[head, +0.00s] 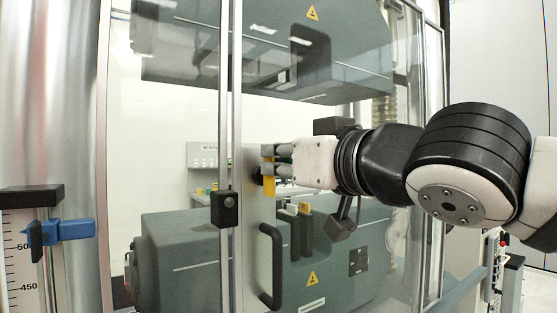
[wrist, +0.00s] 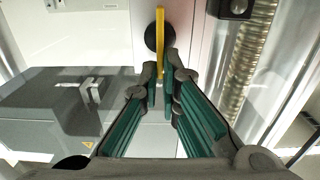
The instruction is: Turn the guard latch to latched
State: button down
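The guard latch is a thin yellow bar (head: 268,186) on a dark round hub, mounted on the clear guard door's frame above its black handle. In the wrist view the yellow bar (wrist: 160,28) stands upright in the picture over the black hub (wrist: 151,38). My gripper (wrist: 160,80) has its green-padded fingers close together, one on each side of the bar's lower end, and looks shut on it. Firm contact is hard to make out. In the head view my gripper (head: 272,161) reaches in from the right, and its fingers hide part of the latch.
The black door handle (head: 270,266) hangs just below the latch. A black block (head: 224,208) sits on the door post to the left. Behind the clear panels are the machine's grey upper head (head: 340,50) and lower body (head: 185,260). A blue slider (head: 75,229) is at far left.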

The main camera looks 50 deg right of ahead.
jog(key=shift+n, duration=0.3)
jog(key=n+b, duration=0.2)
jog(key=n, duration=0.1)
jog(key=shift+w+a+f+n, duration=0.2)
jog(key=shift+a+n, duration=0.1)
jog(key=shift+a, duration=0.1)
jog(key=n, duration=0.1)
jog(key=n+b, duration=0.1)
jog(key=n, duration=0.1)
jog(key=a+n+b, duration=0.1)
jog(key=shift+w+f+n, duration=0.1)
jog(key=shift+f+n, duration=0.15)
jog(key=shift+n, duration=0.05)
jog(key=n, duration=0.1)
jog(key=n+b, duration=0.1)
jog(key=n, duration=0.2)
jog(key=shift+a+f+b, duration=0.25)
jog(key=shift+f+b, duration=0.1)
jog(key=shift+f, duration=0.05)
jog(key=n, duration=0.2)
jog(key=f+n+b, duration=0.1)
jog(key=n, duration=0.2)
jog(key=shift+a, duration=0.1)
jog(key=shift+w, duration=0.1)
jog(key=c, duration=1.8)
grip_release()
